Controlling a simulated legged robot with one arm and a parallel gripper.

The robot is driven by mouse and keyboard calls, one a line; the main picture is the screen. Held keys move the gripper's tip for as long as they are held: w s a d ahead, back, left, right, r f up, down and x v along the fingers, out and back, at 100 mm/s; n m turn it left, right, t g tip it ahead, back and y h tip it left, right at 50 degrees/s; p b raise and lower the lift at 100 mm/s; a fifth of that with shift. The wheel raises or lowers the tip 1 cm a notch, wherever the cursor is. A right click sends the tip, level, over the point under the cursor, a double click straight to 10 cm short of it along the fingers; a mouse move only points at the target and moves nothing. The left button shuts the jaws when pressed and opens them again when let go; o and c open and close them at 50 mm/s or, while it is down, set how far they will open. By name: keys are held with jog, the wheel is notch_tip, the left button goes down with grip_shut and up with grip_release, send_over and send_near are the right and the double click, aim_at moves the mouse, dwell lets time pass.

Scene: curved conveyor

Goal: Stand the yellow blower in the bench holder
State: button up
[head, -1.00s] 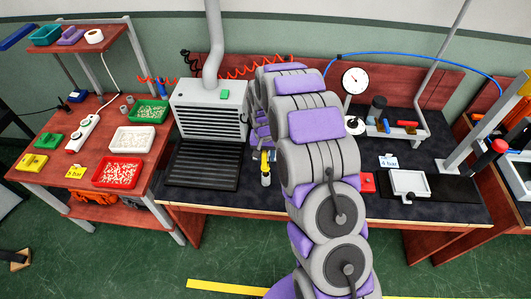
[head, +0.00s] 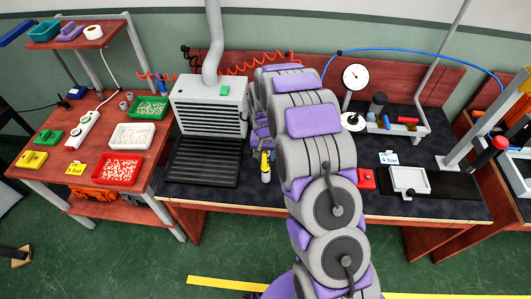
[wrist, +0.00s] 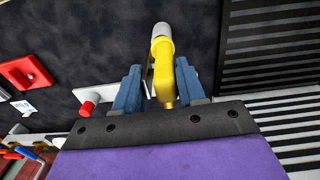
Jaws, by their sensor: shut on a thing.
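The yellow blower (wrist: 164,75) with its grey end sits between the two blue fingers of my gripper (wrist: 158,68) in the wrist view. The fingers are shut on it. In the head view the blower (head: 265,163) is over the front part of the dark bench top, just right of the black slatted grate, its grey end toward the bench's front edge. My arm hides most of the gripper there. A pale plate (wrist: 98,92) with a red knob lies behind the fingers in the wrist view. I cannot tell whether it is the bench holder, or whether the blower touches it.
The black slatted grate (head: 203,163) and grey louvred unit (head: 210,104) stand left of the blower. A red box (head: 366,179) and white framed plate (head: 409,179) lie to the right. A gauge (head: 354,78) stands behind. A side table (head: 62,131) holds trays.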

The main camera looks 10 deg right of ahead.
jog(key=shift+f, duration=1)
jog(key=o, duration=0.9)
jog(key=shift+r, duration=0.1)
jog(key=r, duration=0.5)
jog(key=r+p, duration=0.1)
jog(key=r, duration=0.5)
jog(key=r+p, duration=0.1)
jog(key=r, duration=0.5)
jog(key=shift+a+r, duration=0.1)
jog(key=shift+a, duration=0.25)
jog(key=shift+s, duration=0.15)
jog(key=s+r+n, duration=0.1)
jog(key=s+r, duration=0.6)
jog(key=s, duration=0.3)
jog(key=s+r+n, duration=0.1)
jog(key=s, duration=0.9)
jog(key=s+r+g, duration=0.1)
jog(key=s+r, duration=0.1)
jog(key=s, duration=0.9)
jog(key=s+r+n+g+b, duration=0.1)
jog(key=s, duration=0.9)
jog(key=shift+s+d+r+n, duration=0.25)
jog(key=shift+s+d+n, duration=0.05)
jog(key=shift+d, duration=0.05)
